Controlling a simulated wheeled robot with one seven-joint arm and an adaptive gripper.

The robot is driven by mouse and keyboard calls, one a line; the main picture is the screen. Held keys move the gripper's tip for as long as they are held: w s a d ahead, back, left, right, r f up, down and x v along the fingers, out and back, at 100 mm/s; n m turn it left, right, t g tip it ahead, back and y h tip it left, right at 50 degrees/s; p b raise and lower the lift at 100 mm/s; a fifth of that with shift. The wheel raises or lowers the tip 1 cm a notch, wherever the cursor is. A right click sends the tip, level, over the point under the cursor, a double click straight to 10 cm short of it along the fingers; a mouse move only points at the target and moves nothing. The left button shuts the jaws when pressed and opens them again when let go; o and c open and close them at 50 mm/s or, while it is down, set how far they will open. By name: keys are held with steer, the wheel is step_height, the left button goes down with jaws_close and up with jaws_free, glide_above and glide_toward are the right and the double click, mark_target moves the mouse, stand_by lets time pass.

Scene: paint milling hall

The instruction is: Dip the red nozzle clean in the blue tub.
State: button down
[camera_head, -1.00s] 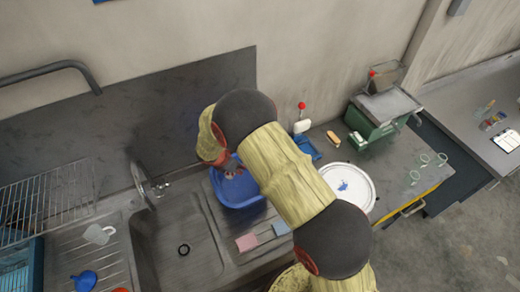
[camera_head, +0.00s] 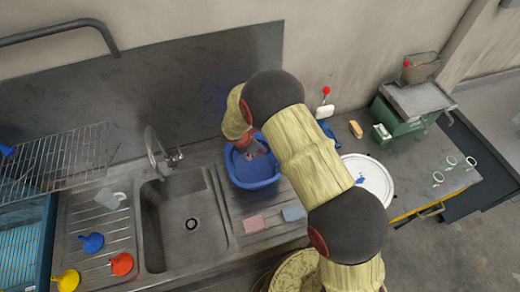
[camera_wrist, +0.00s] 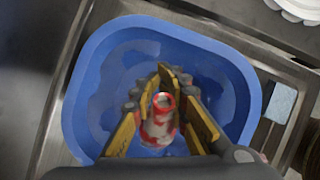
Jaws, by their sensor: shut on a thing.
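The blue tub (camera_head: 252,183) stands on the drainer right of the sink, and its rim (camera_wrist: 73,95) fills much of the wrist view. It holds what looks like clear liquid. My gripper (camera_wrist: 164,80) is shut on the red nozzle (camera_wrist: 160,122), a short pale tube with red patches and a red-ringed open end. In the wrist view the nozzle lies over the tub's inside. In the head view my gripper (camera_head: 250,150) is at the tub, partly hidden by my arm. I cannot tell whether the nozzle touches the liquid.
The sink (camera_head: 185,225) and tap (camera_head: 160,155) are left of the tub. Blue, red and yellow funnels lie on the left drainer. A pink sponge (camera_head: 254,224) and a blue one (camera_head: 293,213) lie in front. A white round lid (camera_head: 370,178) and green machine (camera_head: 405,115) are right.

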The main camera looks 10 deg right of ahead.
mark_target(263, 165)
steer(key=shift+f+b, duration=3.45)
steer(key=shift+f, duration=2.1)
step_height(263, 165, up, 15)
steer(key=p, duration=1)
stand_by(0.5)
